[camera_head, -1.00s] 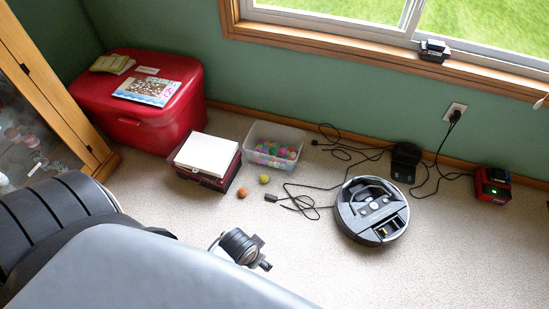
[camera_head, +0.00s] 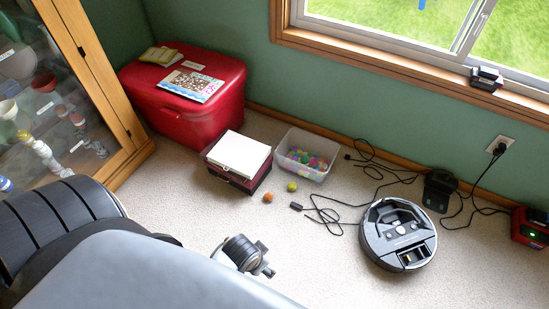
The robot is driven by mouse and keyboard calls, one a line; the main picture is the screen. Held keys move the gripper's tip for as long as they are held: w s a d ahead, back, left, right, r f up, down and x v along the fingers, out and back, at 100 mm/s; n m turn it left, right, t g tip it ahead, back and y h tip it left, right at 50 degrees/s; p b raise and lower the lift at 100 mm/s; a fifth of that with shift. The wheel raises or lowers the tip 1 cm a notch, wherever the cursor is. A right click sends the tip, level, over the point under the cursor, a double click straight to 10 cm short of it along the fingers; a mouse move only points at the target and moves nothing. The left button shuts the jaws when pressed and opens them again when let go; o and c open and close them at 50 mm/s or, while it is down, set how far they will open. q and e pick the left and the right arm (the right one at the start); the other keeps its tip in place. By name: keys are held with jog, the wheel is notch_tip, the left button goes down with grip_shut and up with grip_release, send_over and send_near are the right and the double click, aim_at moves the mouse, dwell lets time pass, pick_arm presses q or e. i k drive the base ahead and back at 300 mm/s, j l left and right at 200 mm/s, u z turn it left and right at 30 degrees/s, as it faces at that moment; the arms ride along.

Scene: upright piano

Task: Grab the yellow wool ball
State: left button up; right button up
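A small yellow-green ball (camera_head: 292,187), the nearest match to the yellow wool ball, lies on the carpet in front of a clear plastic bin. A small orange ball (camera_head: 267,197) lies just left of it. My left gripper (camera_head: 264,270) shows past the edge of my grey body, nearer to me than both balls and apart from them. Its fingers are small and partly hidden, so I cannot tell whether they are open. My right gripper is not in view.
The clear bin (camera_head: 286,163) holds several colourful balls. A dark red box with a white lid (camera_head: 240,153) stands left of it, before a red chest (camera_head: 222,118). A robot vacuum (camera_head: 399,232) and black cables (camera_head: 328,217) lie right. A glass cabinet (camera_head: 118,110) stands left. Carpet between gripper and balls is clear.

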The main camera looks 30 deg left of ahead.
aim_at(292, 186)
jog(key=u, duration=0.85)
